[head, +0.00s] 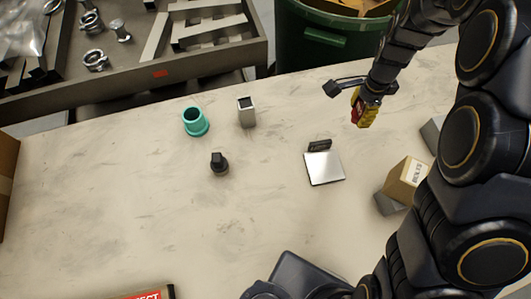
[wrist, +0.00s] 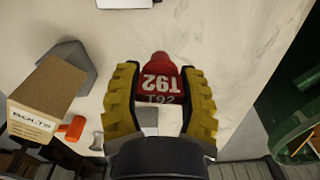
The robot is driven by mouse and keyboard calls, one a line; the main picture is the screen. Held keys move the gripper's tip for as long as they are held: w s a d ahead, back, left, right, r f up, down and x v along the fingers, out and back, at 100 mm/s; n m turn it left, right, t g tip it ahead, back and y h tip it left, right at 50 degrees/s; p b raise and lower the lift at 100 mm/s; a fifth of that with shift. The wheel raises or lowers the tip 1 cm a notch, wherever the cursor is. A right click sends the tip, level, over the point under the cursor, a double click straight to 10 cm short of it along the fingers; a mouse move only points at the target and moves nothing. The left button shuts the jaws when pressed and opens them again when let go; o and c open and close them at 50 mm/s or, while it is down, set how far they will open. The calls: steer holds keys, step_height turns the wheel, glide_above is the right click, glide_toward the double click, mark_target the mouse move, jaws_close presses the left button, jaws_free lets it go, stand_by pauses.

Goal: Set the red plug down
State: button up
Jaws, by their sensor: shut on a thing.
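The red plug (wrist: 158,75) with the printed mark T92 sits between the yellow ribbed fingers of my gripper (wrist: 160,92) in the wrist view. My gripper is shut on it, with a finger on each side. In the head view my gripper (head: 366,107) is at the right, over the far part of the pale worktop (head: 262,203). Only a little of the red plug (head: 356,108) shows there, beside the yellow fingers. It seems to be held above the worktop; the exact height cannot be told.
A teal cup (head: 195,122), a grey block (head: 246,112), a black knob (head: 219,164) and a silver plate (head: 325,167) stand on the worktop. A cardboard box (head: 406,182) is at the right. A green bin (head: 312,45) is beyond the far edge. The left middle is clear.

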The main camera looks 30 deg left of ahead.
steer(key=s+a+f+n, duration=0.1)
steer(key=s+a+f, duration=0.1)
steer(key=s+a, duration=0.7)
glide_above(256, 159)
steer(key=shift+n, duration=0.4)
step_height(256, 159, down, 6)
steer(key=shift+f, duration=1.85)
steer(key=shift+f, duration=0.15)
steer(key=o, duration=1.1)
steer(key=shift+c, duration=0.2)
step_height(256, 159, up, 12)
